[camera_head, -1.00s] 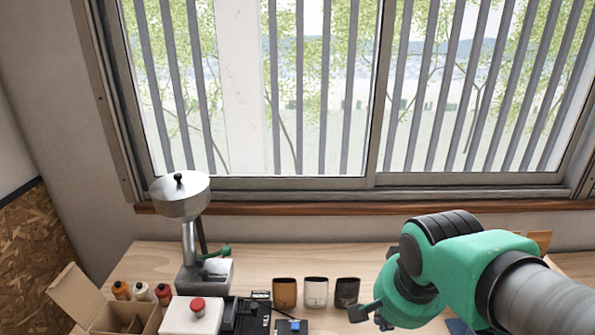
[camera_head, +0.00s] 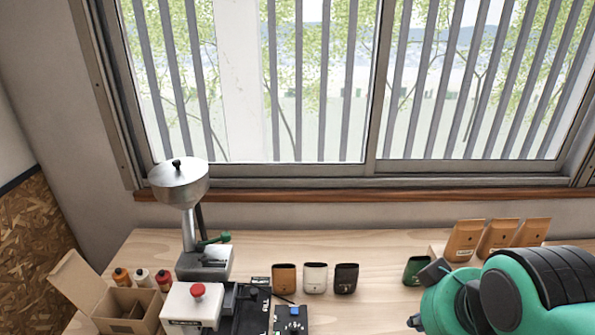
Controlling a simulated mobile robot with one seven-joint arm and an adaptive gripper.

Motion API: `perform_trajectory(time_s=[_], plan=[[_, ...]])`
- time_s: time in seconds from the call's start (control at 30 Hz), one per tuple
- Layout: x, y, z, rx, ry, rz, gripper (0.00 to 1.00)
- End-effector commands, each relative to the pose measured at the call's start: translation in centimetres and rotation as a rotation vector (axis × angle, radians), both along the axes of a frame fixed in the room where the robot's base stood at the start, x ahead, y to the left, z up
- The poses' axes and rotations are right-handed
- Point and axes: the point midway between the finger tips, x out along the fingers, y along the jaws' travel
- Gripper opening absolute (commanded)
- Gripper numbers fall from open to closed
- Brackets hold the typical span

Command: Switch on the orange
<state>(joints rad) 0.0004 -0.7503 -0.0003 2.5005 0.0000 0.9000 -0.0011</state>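No switch clearly marked orange shows. A white box with a red mushroom button (camera_head: 198,290) and a dark box with a blue knob (camera_head: 294,311) stand at the bottom, left of centre. My gripper (camera_head: 416,322) is at the lower right, mostly hidden by my green wrist or cut off by the frame's bottom edge. Its fingers cannot be made out. It is well to the right of the button and the knob.
A metal hopper machine (camera_head: 180,190) stands behind the white box, beside an open cardboard box (camera_head: 127,310). Kraft bags (camera_head: 500,236) are at the back right.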

Motion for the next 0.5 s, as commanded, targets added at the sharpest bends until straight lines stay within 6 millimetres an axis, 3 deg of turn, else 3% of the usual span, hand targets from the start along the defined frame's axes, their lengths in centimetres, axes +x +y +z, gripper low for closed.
perform_trajectory(time_s=[0.27, 0.5], plan=[[0.2, 0.1, 0.0, 0.006, 0.004, -0.008, 0.00], [2.0, 1.2, -0.8, 0.072, 0.045, -0.105, 0.00]])
